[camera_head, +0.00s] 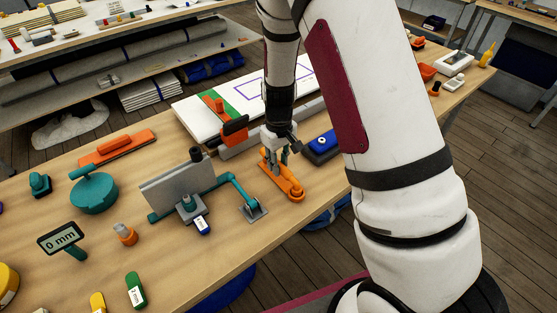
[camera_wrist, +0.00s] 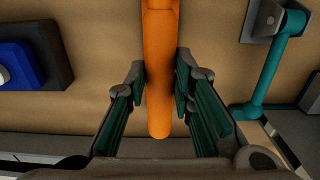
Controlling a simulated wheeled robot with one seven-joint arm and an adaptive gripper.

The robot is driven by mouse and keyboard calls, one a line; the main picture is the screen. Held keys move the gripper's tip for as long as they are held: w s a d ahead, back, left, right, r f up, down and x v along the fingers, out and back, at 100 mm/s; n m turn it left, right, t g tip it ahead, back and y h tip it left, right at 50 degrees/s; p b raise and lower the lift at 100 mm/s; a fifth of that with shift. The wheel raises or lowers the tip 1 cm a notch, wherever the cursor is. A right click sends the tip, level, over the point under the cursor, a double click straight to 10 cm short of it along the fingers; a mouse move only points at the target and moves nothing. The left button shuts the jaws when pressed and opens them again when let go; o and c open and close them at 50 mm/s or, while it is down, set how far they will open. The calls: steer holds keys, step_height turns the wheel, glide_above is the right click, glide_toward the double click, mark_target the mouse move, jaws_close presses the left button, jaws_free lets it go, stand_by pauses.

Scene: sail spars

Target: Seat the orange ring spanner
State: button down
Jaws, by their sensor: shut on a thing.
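The orange ring spanner (camera_head: 288,184) is at the front edge of the bench in the head view, its ring end toward the front. My gripper (camera_head: 273,158) is at the spanner's far end, pointing down. In the wrist view the orange handle (camera_wrist: 160,30) runs between the two fingers of my gripper (camera_wrist: 160,82), which is shut on it. The ring end is out of the wrist view. I cannot tell whether the spanner touches the bench.
A teal-and-grey fixture (camera_head: 180,185) with an upright plate stands left of the spanner; its teal arm (camera_head: 238,186) ends at a grey foot (camera_head: 254,211) close by. A blue-and-dark block (camera_head: 322,146) lies to the right. A gauge reading "0 mm" (camera_head: 61,237) stands further left.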

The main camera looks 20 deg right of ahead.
steer(key=shift+f, duration=0.7)
steer(key=c, duration=1.3)
jaws_free()
steer(key=shift+r, duration=0.1)
step_height(320, 180, up, 12)
step_height(320, 180, up, 8)
steer(key=t, duration=0.1)
glide_above(279, 163)
steer(key=s, duration=0.4)
steer(key=s+r+m+t, duration=0.1)
steer(key=s+r+t, duration=0.1)
steer(key=s+r, duration=0.5)
steer(key=s+r+m+t, duration=0.2)
steer(key=s+r, duration=0.4)
steer(key=s, duration=0.6)
steer(key=shift+r+m+t, duration=0.3)
steer(key=shift+r, duration=0.05)
